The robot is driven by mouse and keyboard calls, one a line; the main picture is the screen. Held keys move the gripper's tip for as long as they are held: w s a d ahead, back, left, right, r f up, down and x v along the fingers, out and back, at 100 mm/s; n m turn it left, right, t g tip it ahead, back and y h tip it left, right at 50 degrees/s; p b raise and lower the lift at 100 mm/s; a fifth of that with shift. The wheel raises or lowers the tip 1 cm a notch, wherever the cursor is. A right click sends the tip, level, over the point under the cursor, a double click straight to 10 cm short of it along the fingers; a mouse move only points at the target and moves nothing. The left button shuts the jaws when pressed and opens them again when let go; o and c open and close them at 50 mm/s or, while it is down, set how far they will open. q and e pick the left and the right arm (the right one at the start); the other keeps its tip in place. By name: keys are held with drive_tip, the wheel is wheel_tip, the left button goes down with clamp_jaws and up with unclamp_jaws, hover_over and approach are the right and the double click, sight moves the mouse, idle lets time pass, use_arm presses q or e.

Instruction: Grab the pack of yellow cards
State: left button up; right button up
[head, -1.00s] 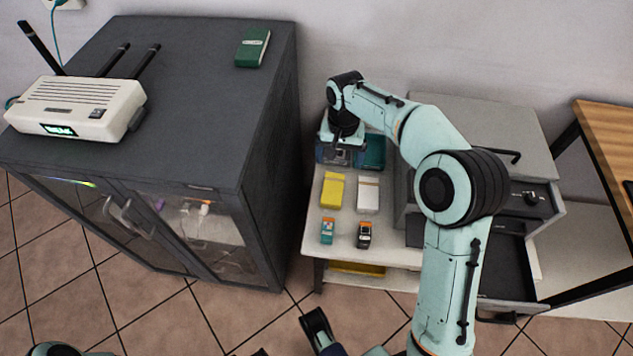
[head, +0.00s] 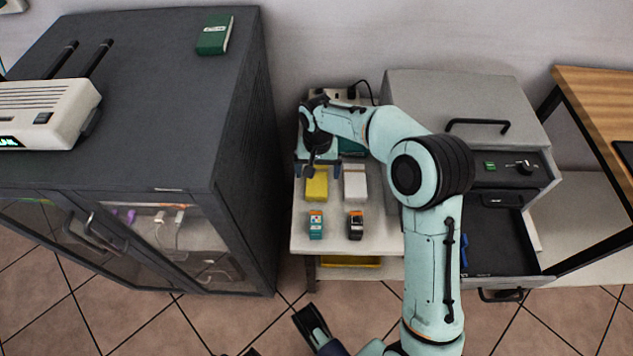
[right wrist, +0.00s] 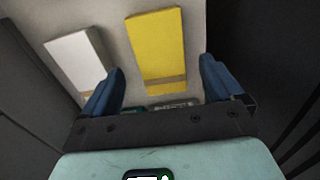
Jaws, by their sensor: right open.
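The yellow card pack (head: 316,188) lies flat on a small white table, left of a white pack (head: 355,184). My right gripper (head: 314,168) is over the far end of the yellow pack in the head view and partly covers it. In the right wrist view, its blue fingers (right wrist: 162,76) are apart with nothing held between them. There the yellow pack (right wrist: 158,45) lies beyond the fingertips, roughly between them, and the white pack (right wrist: 75,58) is to the left. I cannot tell the exact height of the fingers above the pack.
Two small boxes, one teal and orange (head: 316,225), one black and orange (head: 355,225), stand nearer the table's front edge. A dark cabinet (head: 240,150) rises close on the left, with a green pack (head: 215,34) on top. A grey unit with an open drawer (head: 490,243) is on the right.

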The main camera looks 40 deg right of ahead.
sight(317, 179)
wheel_tip(317, 179, down, 3)
drive_tip(key=shift+a+f+b, duration=0.1)
drive_tip(key=shift+b, duration=0.4)
drive_tip(key=shift+f, duration=0.45)
use_arm(q)
drive_tip(key=shift+w+a+f, duration=0.55)
drive_tip(key=shift+w+f, duration=0.2)
drive_tip(key=shift+f, duration=0.05)
use_arm(e)
drive_tip(key=c, duration=1.2)
drive_tip(key=shift+r, duration=0.15)
